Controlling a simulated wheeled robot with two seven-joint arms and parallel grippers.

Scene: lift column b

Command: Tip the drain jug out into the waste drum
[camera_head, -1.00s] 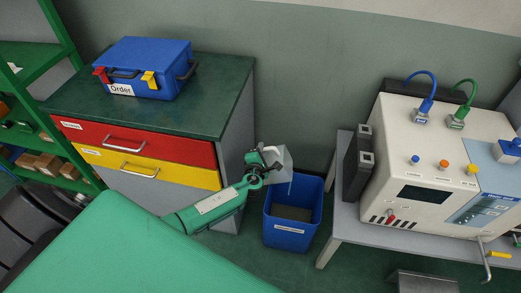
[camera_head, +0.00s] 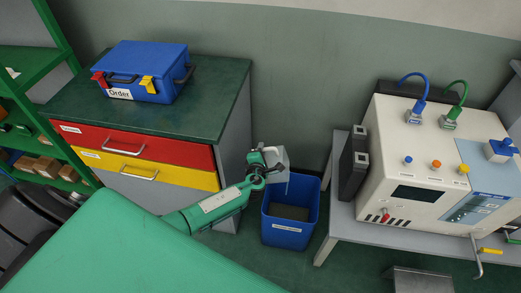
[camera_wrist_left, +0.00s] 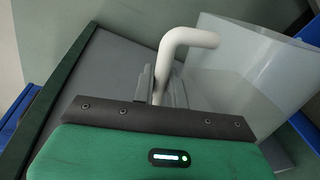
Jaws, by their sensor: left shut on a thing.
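The drain jug (camera_head: 281,161) is a pale, translucent vessel, tilted above the blue waste drum (camera_head: 289,234). My left gripper (camera_head: 267,168) is shut on the jug's handle and holds it over the drum's back left part. In the left wrist view, the bent white handle (camera_wrist_left: 188,39) runs down between the jaws (camera_wrist_left: 160,88), and the clear jug body (camera_wrist_left: 245,62) is to the right. A thin pale streak shows below the jug, inside the drum's opening. A grey-brown surface shows inside the drum. My right gripper is not in view.
A drawer cabinet (camera_head: 225,115) with red and yellow drawers stands left of the drum, with a blue case (camera_head: 146,72) on top. A grey bench (camera_head: 345,228) with a white machine (camera_head: 420,150) stands to the right. Green shelving (camera_head: 40,70) is at far left.

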